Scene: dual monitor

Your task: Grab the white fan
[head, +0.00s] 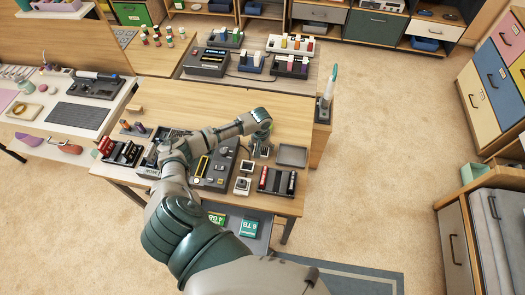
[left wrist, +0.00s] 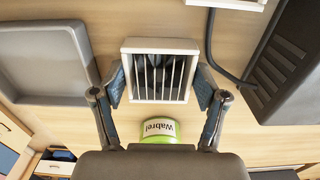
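The white fan (left wrist: 160,77), a small square white box with a barred front, stands between the two fingers of my left gripper (left wrist: 160,88) in the left wrist view. The fingers are spread, one on each side, with the blue pads very close to the fan's sides. I cannot tell whether they touch it. My right gripper is not in view.
A green-and-white container labelled Wabrel (left wrist: 157,130) is close to the fan. A grey tray (left wrist: 42,62) lies at one side, and a dark device (left wrist: 285,65) with a cable at the other. White boxes (head: 242,186) and a red-and-black item (head: 277,182) are nearer the front edge.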

